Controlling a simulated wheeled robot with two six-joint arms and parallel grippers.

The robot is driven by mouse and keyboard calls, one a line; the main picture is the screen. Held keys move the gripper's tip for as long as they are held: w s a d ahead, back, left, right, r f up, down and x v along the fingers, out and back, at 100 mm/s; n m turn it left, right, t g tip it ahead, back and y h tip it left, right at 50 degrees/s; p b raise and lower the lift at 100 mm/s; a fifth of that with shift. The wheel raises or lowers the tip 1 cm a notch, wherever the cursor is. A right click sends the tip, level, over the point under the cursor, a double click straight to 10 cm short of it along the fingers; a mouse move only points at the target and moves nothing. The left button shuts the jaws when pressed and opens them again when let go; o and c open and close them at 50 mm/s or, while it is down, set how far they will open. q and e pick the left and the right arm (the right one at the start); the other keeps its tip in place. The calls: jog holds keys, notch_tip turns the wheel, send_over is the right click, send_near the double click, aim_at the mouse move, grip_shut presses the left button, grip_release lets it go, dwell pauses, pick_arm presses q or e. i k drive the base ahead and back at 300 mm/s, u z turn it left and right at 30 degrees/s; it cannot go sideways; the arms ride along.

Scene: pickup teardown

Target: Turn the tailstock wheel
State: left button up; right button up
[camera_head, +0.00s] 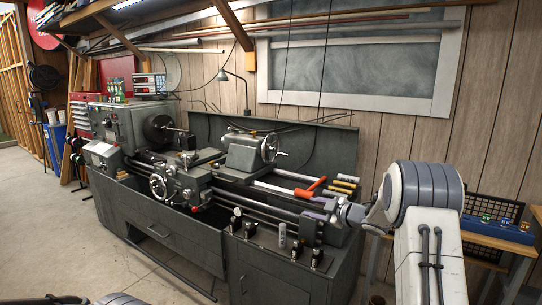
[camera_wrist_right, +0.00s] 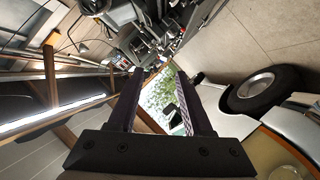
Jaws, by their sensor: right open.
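The grey lathe (camera_head: 150,210) stands along the wall in the head view. Its tailstock (camera_head: 240,157) sits on the bed right of the middle, and the round metal tailstock wheel (camera_head: 269,148) with a small handle is on its right end. My right gripper (camera_head: 314,207) is to the right of and lower than the wheel, over the right end of the bed, apart from the wheel. In the right wrist view the gripper (camera_wrist_right: 158,85) is open, with nothing between its fingers. I cannot make out the wheel there. My left gripper is not in view.
An orange-handled tool (camera_head: 311,188) and yellow-handled tools (camera_head: 345,183) lie at the bed's right end, close to my right gripper. A lamp (camera_head: 223,76) hangs above the lathe. The floor at left is clear.

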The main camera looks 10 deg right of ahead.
aim_at(274, 149)
jog(key=z, duration=0.8)
jog(key=i, duration=1.7)
jog(key=u, duration=0.9)
jog(key=i, duration=0.6)
jog(key=u, duration=0.05)
